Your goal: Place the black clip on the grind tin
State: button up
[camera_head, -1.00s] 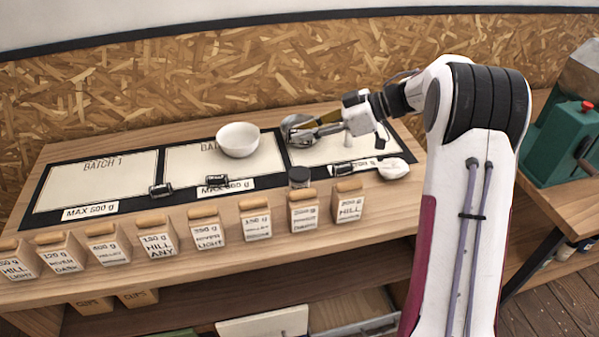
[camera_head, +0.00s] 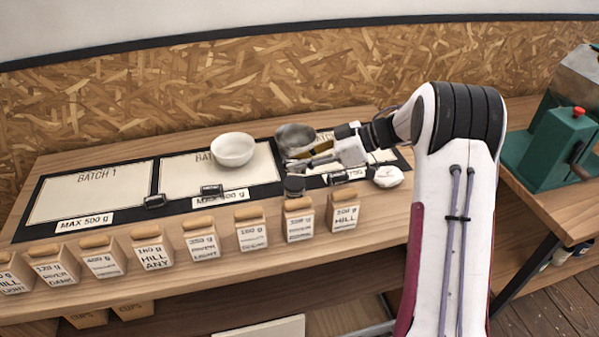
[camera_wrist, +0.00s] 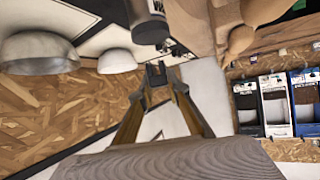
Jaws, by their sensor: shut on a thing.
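My gripper (camera_head: 292,165) is shut on a small black clip (camera_wrist: 156,72), which sits between the fingertips in the wrist view. The grind tin (camera_head: 294,186), a small jar with a dark lid, stands behind the row of paper bags in the head view. It also shows at the top of the wrist view (camera_wrist: 148,22). The fingertips are just behind and above the tin, close to it. A gap shows between clip and tin in the wrist view. In the head view the held clip is too small to make out.
A steel bowl (camera_head: 296,138) stands just behind my gripper, and a white bowl (camera_head: 233,150) to its left. Other black clips (camera_head: 155,201) lie along the mat's front edge. Several paper bags (camera_head: 201,243) line the front. A white lumpy thing (camera_head: 388,177) lies right.

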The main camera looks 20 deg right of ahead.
aim_at(300, 182)
jog(key=shift+f, duration=1.85)
jog(key=shift+f, duration=0.1)
jog(key=o, duration=0.8)
jog(key=v, duration=1.2)
